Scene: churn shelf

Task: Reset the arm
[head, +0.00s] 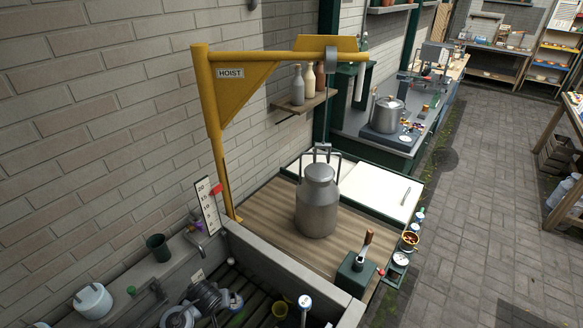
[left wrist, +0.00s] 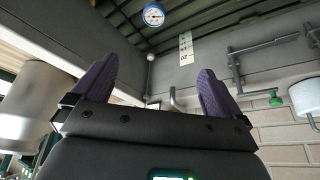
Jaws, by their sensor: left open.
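My left gripper (left wrist: 155,80) shows in the left wrist view with its two purple fingers spread apart and nothing between them. In the head view, grey parts of my left arm show at the bottom, over the sink; the fingers are hard to make out there. A metal churn (head: 318,205) stands upright on the wooden board under the yellow hoist (head: 270,57), apart from my arm. A large pale metal cylinder (left wrist: 32,105) at the left of the left wrist view may be this churn. My right gripper is in neither view.
The sink (head: 290,265) has raised walls around my left arm. A lever box (head: 357,272) stands on the board's front corner. A white container (head: 93,301) and a dark cup (head: 158,248) sit on the left ledge. The paved floor at right is mostly clear.

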